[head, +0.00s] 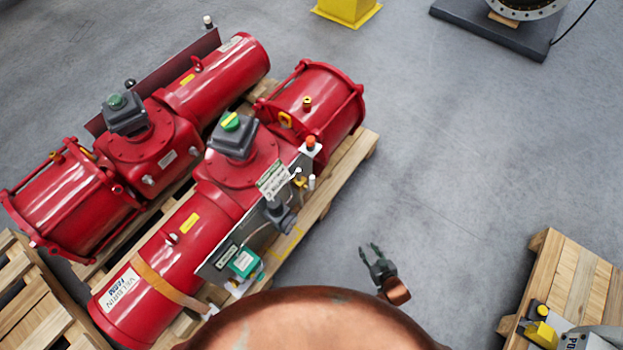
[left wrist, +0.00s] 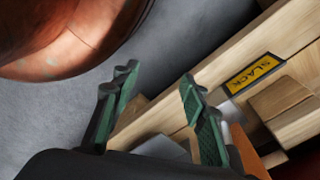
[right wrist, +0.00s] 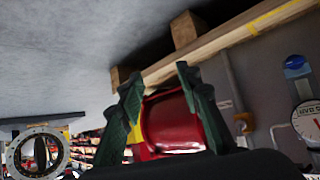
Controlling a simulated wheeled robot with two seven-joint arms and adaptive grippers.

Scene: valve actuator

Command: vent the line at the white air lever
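Two red valve actuators lie on pallets; the nearer one (head: 172,243) carries a grey panel (head: 262,240) on its right side. A small white piece (head: 311,182), which may be the white air lever, stands by brass fittings on that panel. My right gripper (head: 371,250) is open and empty over the floor, right of the panel and apart from it. Its open fingers (right wrist: 155,90) show in the right wrist view, with the panel at right; I cannot pick out the lever there. My left gripper (left wrist: 155,98) is open and empty near pallet wood; it does not show in the head view.
The nearer actuator's pallet edge (head: 345,172) sticks out past the panel. A label reading SLACK (left wrist: 254,73) is on wood in the left wrist view. Another pallet (head: 572,275) with equipment stands at right. A yellow stand (head: 346,12) is at the back. Floor between is clear.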

